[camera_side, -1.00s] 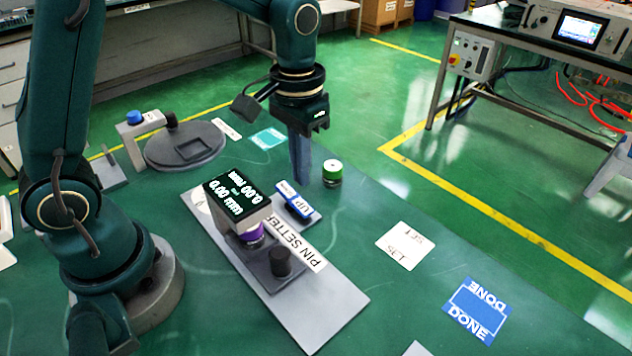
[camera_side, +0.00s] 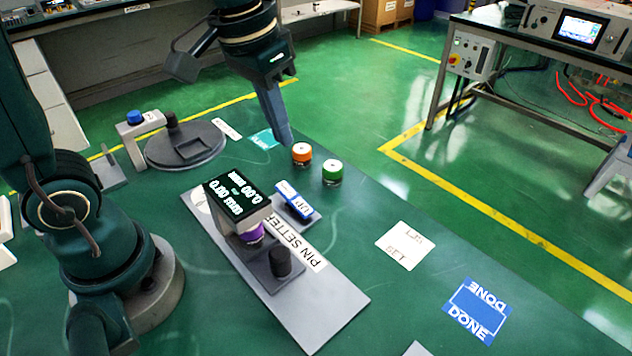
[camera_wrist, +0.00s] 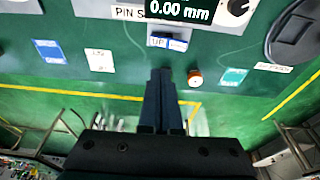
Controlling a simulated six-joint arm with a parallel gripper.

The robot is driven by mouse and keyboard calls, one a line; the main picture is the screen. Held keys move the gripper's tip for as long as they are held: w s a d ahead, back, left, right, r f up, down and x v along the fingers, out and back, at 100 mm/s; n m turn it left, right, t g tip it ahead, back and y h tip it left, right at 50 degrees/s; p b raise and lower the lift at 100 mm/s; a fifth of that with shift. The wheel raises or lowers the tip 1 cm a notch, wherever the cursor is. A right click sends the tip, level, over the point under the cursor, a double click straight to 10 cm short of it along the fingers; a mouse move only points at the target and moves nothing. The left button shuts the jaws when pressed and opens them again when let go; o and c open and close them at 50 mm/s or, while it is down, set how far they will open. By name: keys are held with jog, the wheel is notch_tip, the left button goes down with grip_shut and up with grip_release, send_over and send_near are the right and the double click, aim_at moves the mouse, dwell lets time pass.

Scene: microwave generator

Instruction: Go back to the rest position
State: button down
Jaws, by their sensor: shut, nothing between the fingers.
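My gripper (camera_side: 286,138) is in the air over the back of the green bench in the side view, its fingers together and empty. It also shows in the wrist view (camera_wrist: 160,75), pointing toward the bench with nothing between the fingers. The orange-topped piece (camera_side: 301,153) stands just right of the fingertips, apart from them. The green-topped piece (camera_side: 332,171) stands upright beside it. In the wrist view, an orange-topped piece (camera_wrist: 195,78) shows right of the fingers; the green one is not visible there, perhaps behind the fingers.
The pin setter (camera_side: 240,200) with its display and a purple-topped piece (camera_side: 252,234) stands mid-bench, with the blue UP button (camera_side: 294,201) beside it. A round grey stand (camera_side: 185,146) is at the back left. The blue DONE card (camera_side: 476,311) and white card (camera_side: 405,245) lie flat.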

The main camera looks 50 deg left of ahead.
jog(key=s+t, duration=0.1)
jog(key=s, duration=0.2)
jog(key=s+t, duration=0.1)
jog(key=s, duration=0.2)
jog(key=s+t, duration=0.1)
jog(key=s, duration=0.2)
jog(key=shift+s+a, duration=0.1)
jog(key=shift+a, duration=0.25)
jog(key=shift+s+f, duration=0.15)
jog(key=shift+f, duration=0.25)
